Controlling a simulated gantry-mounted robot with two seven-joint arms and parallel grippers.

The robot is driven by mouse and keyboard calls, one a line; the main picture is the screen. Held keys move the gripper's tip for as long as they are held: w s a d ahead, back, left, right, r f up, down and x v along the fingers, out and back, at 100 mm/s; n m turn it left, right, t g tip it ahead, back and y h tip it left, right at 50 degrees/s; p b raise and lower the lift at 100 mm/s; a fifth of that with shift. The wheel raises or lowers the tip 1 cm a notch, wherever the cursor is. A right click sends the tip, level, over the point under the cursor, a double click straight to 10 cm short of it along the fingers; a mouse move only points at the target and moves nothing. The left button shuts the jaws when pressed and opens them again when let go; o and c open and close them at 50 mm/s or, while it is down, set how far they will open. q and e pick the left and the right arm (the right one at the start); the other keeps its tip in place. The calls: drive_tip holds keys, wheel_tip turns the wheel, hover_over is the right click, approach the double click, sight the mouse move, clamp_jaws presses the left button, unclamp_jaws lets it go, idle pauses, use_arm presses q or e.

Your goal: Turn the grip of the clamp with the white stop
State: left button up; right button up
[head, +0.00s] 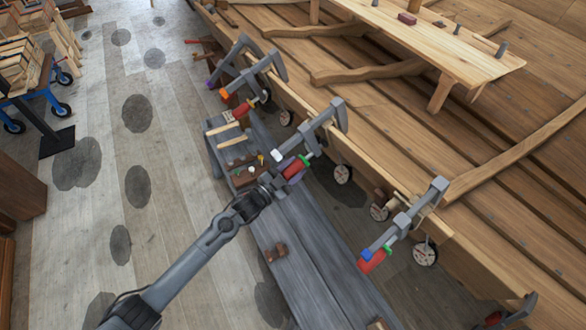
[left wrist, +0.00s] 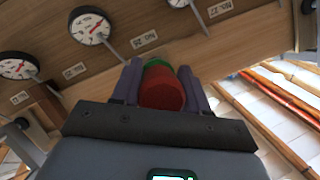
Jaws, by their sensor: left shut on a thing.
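The clamp with the white stop (head: 277,155) sits on the hull's plank edge in the middle of the head view, its grey bar (head: 325,114) slanting up and to the right. Its red grip (head: 291,170) has a green collar (head: 304,159). My left gripper (head: 287,177) comes in from below left and is shut on this grip. In the left wrist view the red grip (left wrist: 162,92) lies between my two purple-grey fingers, with the green collar beyond it. The white stop is not visible in that view. My right gripper is out of view.
Other clamps stand along the hull edge: one with an orange stop (head: 223,94), one with a purple stop (head: 209,85), one with a blue stop (head: 366,254). Round dials (head: 342,174) hang beneath the edge. A grey bench (head: 300,265) with tools lies below my arm.

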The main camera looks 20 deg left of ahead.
use_arm(q)
drive_tip(key=o, duration=1)
drive_tip(key=p+v, duration=0.1)
drive_tip(key=v, duration=1)
drive_tip(key=shift+w+p, duration=0.1)
drive_tip(key=shift+p, duration=0.25)
